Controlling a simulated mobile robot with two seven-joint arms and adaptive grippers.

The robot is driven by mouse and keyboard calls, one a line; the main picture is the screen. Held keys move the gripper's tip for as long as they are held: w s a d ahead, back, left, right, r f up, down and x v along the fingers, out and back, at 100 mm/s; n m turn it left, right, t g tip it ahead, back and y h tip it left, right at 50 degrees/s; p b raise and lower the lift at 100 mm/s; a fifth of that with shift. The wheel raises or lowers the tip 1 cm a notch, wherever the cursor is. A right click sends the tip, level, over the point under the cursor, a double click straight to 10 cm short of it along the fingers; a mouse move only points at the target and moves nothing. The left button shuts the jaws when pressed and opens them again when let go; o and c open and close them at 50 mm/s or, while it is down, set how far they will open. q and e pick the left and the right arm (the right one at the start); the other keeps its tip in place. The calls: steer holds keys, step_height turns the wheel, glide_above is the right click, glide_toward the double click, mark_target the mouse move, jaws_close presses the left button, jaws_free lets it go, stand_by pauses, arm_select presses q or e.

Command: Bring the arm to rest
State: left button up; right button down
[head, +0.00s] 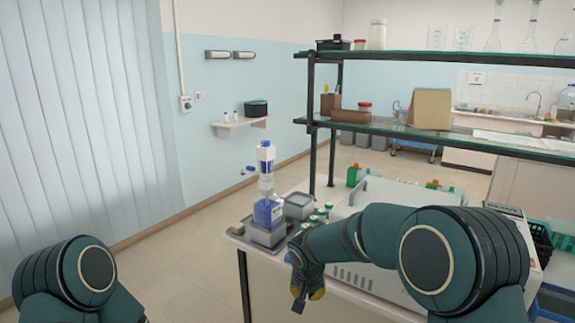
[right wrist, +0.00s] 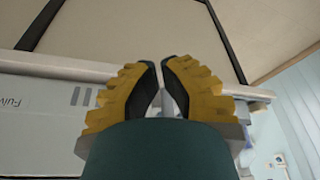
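My right arm reaches in from the right in the head view, bent over the bench's front corner. My right gripper (head: 308,292) hangs at the end of this arm, pointing down in front of the bench edge. In the right wrist view its yellow and black fingers (right wrist: 160,62) are close together with a narrow gap between the tips. I see nothing held between them. My left arm shows only as a rounded part at the lower left of the head view; its gripper is out of view.
A white bottle with blue (head: 266,158) stands above a blue-labelled container (head: 267,212) in a grey tray (head: 266,235) at the bench corner. A grey box (head: 299,205) and green-capped bottles sit beside it. A white machine (head: 376,192) and shelf (head: 440,135) are behind my right arm. Floor at left is clear.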

steer(key=s+d+f+g+y, duration=0.2)
steer(key=s+f+y, duration=0.1)
steer(key=s+f, duration=1.05)
steer(key=s+d+f, duration=0.1)
steer(key=s+f, duration=0.2)
steer(key=s, duration=0.4)
steer(key=s+d+f+y, duration=0.1)
steer(key=s+d+f, duration=0.1)
steer(key=s+f, duration=0.2)
steer(key=s, duration=0.3)
steer(key=shift+f, duration=0.25)
steer(key=shift+d, duration=0.1)
